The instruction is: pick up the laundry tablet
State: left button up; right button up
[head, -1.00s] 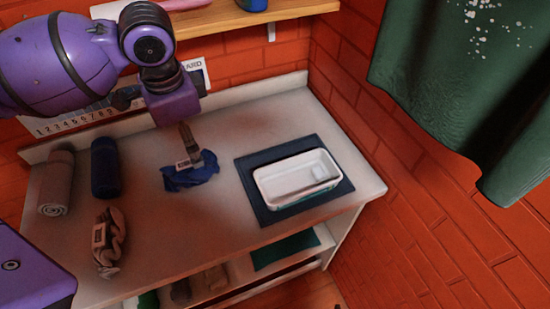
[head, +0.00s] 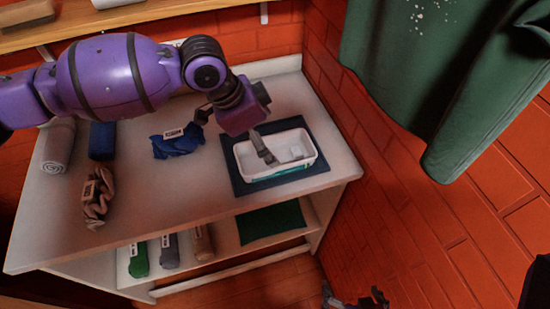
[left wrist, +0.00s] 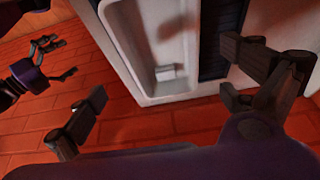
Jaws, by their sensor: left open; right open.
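The laundry tablet (head: 297,151) is a small white block inside a white tub (head: 309,168) with a teal side. In the left wrist view the tablet (left wrist: 165,72) lies at the near end of the tub's floor. My left gripper (head: 238,141) is open and empty above the tub, with one finger in front of its inside in the head view. In the left wrist view the open fingers (left wrist: 166,84) stand apart on either side of the tablet's line of sight. My right gripper (head: 357,298) is open and empty, low at the bottom edge, away from the table.
The tub stands on a dark blue mat (head: 239,180) on a pale table (head: 180,205). A blue cloth (head: 178,143), a beige cloth (head: 96,198) and rolled towels (head: 59,148) lie to the left. A brick wall and a green curtain (head: 450,85) are at right.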

aim_at(281, 159)
pick_arm(q)
jog(key=x, duration=0.7)
jog(key=shift+w+a+f, duration=0.1)
jog(key=shift+w, duration=0.15)
jog(key=c, duration=1.3)
